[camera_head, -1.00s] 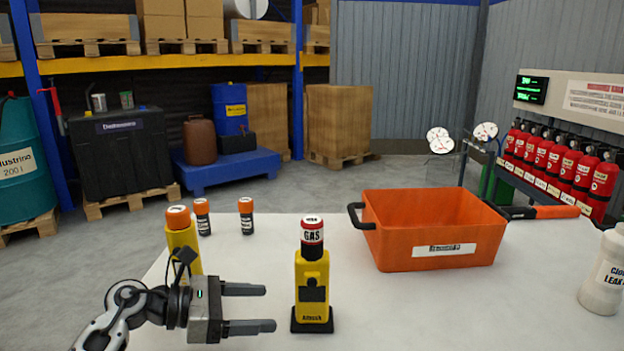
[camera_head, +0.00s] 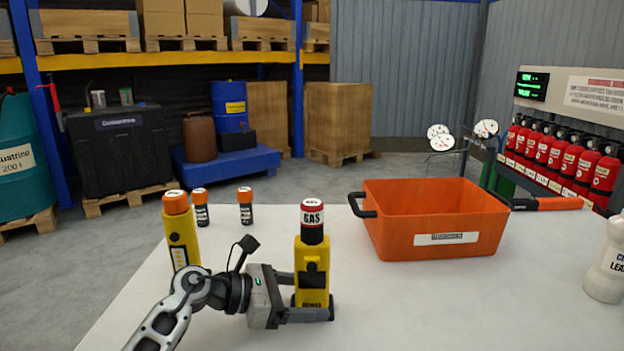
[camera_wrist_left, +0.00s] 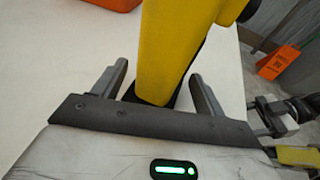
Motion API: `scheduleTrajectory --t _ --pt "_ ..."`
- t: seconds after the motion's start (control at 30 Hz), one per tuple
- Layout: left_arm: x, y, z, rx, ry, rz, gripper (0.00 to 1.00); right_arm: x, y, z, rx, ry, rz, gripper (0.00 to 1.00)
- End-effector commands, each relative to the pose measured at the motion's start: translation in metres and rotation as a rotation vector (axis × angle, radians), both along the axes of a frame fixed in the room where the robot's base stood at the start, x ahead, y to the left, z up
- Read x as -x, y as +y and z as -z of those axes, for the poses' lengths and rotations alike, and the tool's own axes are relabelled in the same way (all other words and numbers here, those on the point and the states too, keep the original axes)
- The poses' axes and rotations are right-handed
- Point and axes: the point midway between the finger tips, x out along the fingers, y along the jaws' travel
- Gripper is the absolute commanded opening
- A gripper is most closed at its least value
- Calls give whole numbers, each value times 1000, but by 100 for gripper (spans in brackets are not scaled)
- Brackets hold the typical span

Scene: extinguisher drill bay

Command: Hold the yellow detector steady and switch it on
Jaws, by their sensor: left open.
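The yellow detector (camera_head: 313,262), with a red-and-white GAS cap on a black neck, stands upright on a black base on the white table. It has a dark knob on its front. My left gripper (camera_head: 307,297) is open, low on the detector, with one finger passing in front of it and the other partly hidden behind it. The left wrist view shows the yellow body (camera_wrist_left: 172,50) between the two open fingers (camera_wrist_left: 160,90); visible gaps remain.
A yellow tube with an orange cap (camera_head: 181,232) stands left of the gripper. Two small dark bottles (camera_head: 201,212) (camera_head: 246,210) stand behind. An orange bin (camera_head: 430,230) is at back right, and a white bottle (camera_head: 607,265) at far right. The table between is clear.

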Motion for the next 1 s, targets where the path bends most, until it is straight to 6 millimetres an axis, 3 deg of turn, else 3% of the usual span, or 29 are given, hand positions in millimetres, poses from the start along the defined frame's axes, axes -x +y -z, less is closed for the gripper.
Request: scheduleTrajectory --t 0.3,0.37,0.5,0.6,0.63,0.83,1.0 --pt "0 -2 0 0 0 1 72 -4 1 -1 -2 -6 -3 62" --pt "0 -2 0 0 0 1 58 -3 1 -1 -3 -6 -3 62" --pt "0 -2 0 0 0 1 19 -3 2 -1 -3 -6 -3 62" --pt "0 -2 0 1 1 1 16 -2 2 -1 -3 -4 -3 62" --pt "0 -2 0 0 1 1 16 -2 2 -1 -3 -4 -3 59" --pt "0 -2 0 0 1 1 16 -1 2 0 -3 -1 -3 3" --pt "0 -2 0 0 0 1 16 -1 2 0 -3 -1 -3 0"
